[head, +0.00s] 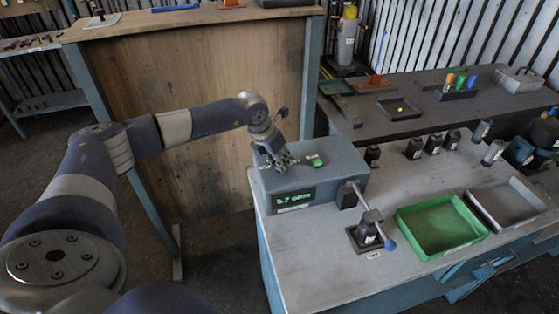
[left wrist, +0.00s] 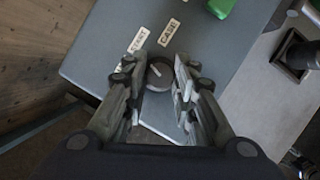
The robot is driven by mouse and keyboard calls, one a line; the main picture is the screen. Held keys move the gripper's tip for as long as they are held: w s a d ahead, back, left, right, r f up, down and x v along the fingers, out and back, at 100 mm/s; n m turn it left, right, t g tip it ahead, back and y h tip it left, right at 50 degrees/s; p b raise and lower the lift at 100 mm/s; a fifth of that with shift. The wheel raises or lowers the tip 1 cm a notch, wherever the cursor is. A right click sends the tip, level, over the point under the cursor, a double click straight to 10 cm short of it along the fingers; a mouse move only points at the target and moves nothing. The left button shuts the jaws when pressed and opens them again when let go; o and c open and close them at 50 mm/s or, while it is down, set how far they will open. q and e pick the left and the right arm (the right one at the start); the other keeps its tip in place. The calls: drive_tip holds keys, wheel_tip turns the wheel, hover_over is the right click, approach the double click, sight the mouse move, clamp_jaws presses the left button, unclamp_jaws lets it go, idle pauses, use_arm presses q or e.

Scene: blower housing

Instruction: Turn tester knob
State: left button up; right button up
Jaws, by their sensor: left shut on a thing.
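The tester is a grey-blue box (head: 330,172) on the near bench, with a lit green display (head: 293,198) that seems to read 5.7 OHM. Its round dark knob (left wrist: 160,73) with a pale pointer mark sits on the top face; in the head view the gripper hides it. My left gripper (head: 280,164) is over the left part of the tester top. In the left wrist view its fingers (left wrist: 159,86) stand on both sides of the knob, shut on it. My right gripper is not in view.
A green piece (head: 315,160) sits on the tester top. To the right are a dark fixture (head: 366,233) holding a cylinder, a blue-tipped lever (head: 389,244), a green tray (head: 440,226) and a grey tray (head: 511,203). Several dark cylinders stand behind. A wooden panel (head: 200,105) rises behind my arm.

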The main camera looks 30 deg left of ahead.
use_arm(q)
drive_tip(key=shift+d+f+n+y+b, duration=0.15)
drive_tip(key=shift+n+y+b, duration=0.15)
drive_tip(key=shift+n+b, duration=0.4)
drive_tip(key=n+y+b, duration=0.1)
drive_tip(key=n+b, duration=0.2)
drive_tip(key=n+y+b, duration=0.1)
drive_tip(key=n+b, duration=0.2)
drive_tip(key=n, duration=0.1)
drive_tip(key=shift+w+d+y+b, duration=0.15)
drive_tip(key=shift+d+y+b, duration=0.05)
drive_tip(key=shift+y+b, duration=0.2)
drive_tip(key=n+g+y+b, duration=0.1)
drive_tip(key=n+b, duration=0.1)
drive_tip(key=n, duration=0.2)
drive_tip(key=shift+d, duration=0.1)
drive_tip(key=n+g+b, duration=0.1)
drive_tip(key=n, duration=0.1)
drive_tip(key=n+y+b, duration=0.1)
drive_tip(key=n, duration=0.1)
drive_tip(key=shift+w+r+g, duration=0.15)
drive_tip(key=shift+r+g, duration=0.05)
drive_tip(key=shift+g, duration=0.2)
drive_tip(key=shift+n, duration=0.3)
drive_tip(key=o, duration=1)
drive_tip(key=shift+o, duration=0.2)
drive_tip(key=shift+r, duration=0.1)
